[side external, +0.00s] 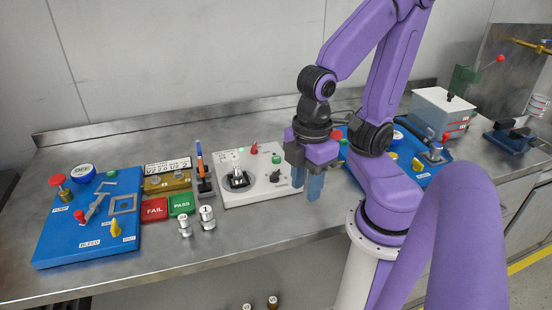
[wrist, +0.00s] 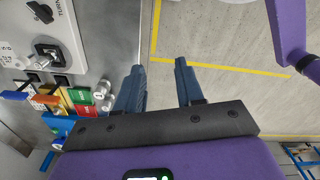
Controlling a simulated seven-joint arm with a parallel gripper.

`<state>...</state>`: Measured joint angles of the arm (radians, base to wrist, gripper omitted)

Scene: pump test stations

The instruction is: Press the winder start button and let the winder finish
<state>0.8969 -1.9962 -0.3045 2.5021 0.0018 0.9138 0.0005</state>
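A white box (side external: 258,190) stands mid-bench with a green button (side external: 277,159), a black knob (side external: 274,177), a red lever-like part (side external: 254,148) and a black seat (side external: 238,181) holding a metal part. I cannot read a winder label on it. The white box also shows at the upper left of the wrist view (wrist: 72,32), where the green button is not visible. My gripper (side external: 306,192) hangs just right of the box, fingers pointing down, apart from it. In the wrist view my gripper (wrist: 160,68) is open and empty, over the bench edge and floor.
A blue pump board (side external: 60,240) is at the left, beside FAIL (side external: 154,210) and PASS (side external: 181,205) pads and small metal weights (side external: 207,217). The front bench strip is clear.

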